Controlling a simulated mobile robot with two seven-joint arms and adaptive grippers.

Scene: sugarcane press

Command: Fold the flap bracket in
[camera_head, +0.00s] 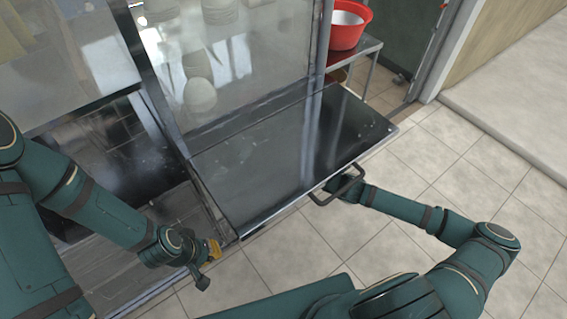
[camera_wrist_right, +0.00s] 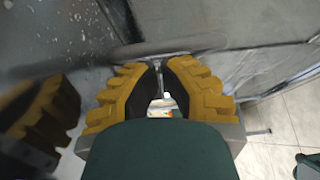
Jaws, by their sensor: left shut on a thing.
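The dark, glossy flap (camera_head: 290,150) stands out level from the front of the glass-walled press in the head view. A black handle (camera_head: 322,201) sits on its front edge. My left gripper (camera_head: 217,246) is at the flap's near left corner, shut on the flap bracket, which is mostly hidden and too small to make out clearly. My right gripper (camera_head: 345,186) is at the handle. In the right wrist view its yellow fingers (camera_wrist_right: 160,75) are close together around a thin bar, the handle, just before the flap's edge.
A red bowl (camera_head: 347,27) stands on a small metal table (camera_head: 366,46) behind the flap. Tiled floor (camera_head: 425,160) lies clear to the right and in front. The press's glass panel (camera_head: 240,55) rises behind the flap.

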